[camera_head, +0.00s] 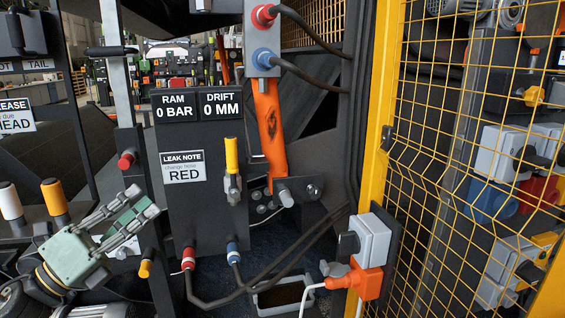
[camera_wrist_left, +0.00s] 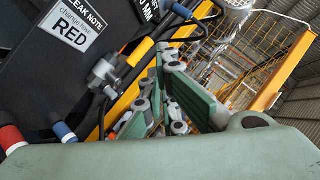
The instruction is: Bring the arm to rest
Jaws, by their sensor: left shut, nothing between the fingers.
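My left gripper (camera_head: 143,201) is at the lower left of the head view, with its green body and grey jointed fingers pointing up and to the right. Its fingers are shut with nothing held. It is left of the dark panel (camera_head: 205,215) and appears apart from it, though the depth is hard to judge. In the left wrist view my green fingers (camera_wrist_left: 168,65) reach away from the palm, with the panel at the left. My right gripper is in neither view.
The panel carries a yellow-handled valve (camera_head: 232,168) and hoses with red and blue ends. A yellow mesh guard (camera_head: 470,120) stands right. An orange plug (camera_head: 362,280) sits in a grey socket.

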